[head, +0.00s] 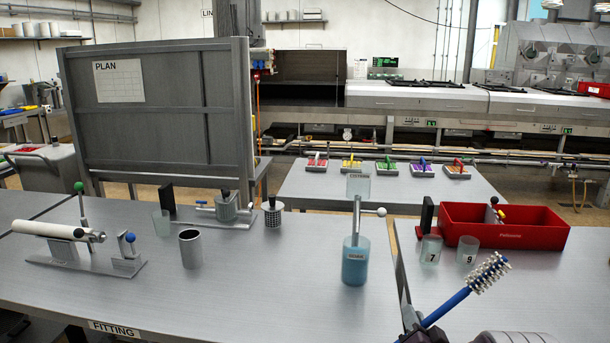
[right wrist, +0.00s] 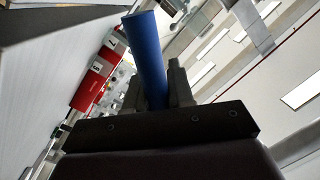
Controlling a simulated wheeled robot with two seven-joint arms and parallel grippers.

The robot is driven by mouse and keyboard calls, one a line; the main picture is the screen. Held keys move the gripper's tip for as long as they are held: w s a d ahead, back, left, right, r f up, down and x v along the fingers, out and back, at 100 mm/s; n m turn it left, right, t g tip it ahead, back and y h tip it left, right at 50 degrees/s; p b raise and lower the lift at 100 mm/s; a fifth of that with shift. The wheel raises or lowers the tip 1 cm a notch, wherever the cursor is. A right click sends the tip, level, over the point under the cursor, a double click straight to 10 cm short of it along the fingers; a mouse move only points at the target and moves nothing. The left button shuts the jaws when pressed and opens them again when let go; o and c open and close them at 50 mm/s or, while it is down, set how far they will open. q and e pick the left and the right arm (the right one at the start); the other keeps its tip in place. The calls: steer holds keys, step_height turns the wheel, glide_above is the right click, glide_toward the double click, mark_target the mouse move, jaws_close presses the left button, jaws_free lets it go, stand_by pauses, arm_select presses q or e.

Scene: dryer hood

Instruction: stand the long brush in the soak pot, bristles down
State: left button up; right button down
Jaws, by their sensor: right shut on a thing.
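The long brush has a blue handle (head: 446,307) and a head of white bristles (head: 490,271). It is tilted, with the bristles up and to the right. My right gripper (head: 414,328) is shut on the blue handle at the bottom of the head view. In the right wrist view the handle (right wrist: 148,50) stands between the two dark fingers (right wrist: 158,88). The soak pot (head: 356,268), a clear labelled vessel with blue liquid, stands upright on the table, left of the brush and apart from it. My left gripper is not in view.
A red bin (head: 540,240) and two numbered glasses (head: 430,250) stand right. A grey cup (head: 190,248) and a white roller fixture (head: 58,231) stand left.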

steer(key=n+b, duration=0.5)
steer(key=n, duration=0.7)
steer(key=shift+n, duration=0.3)
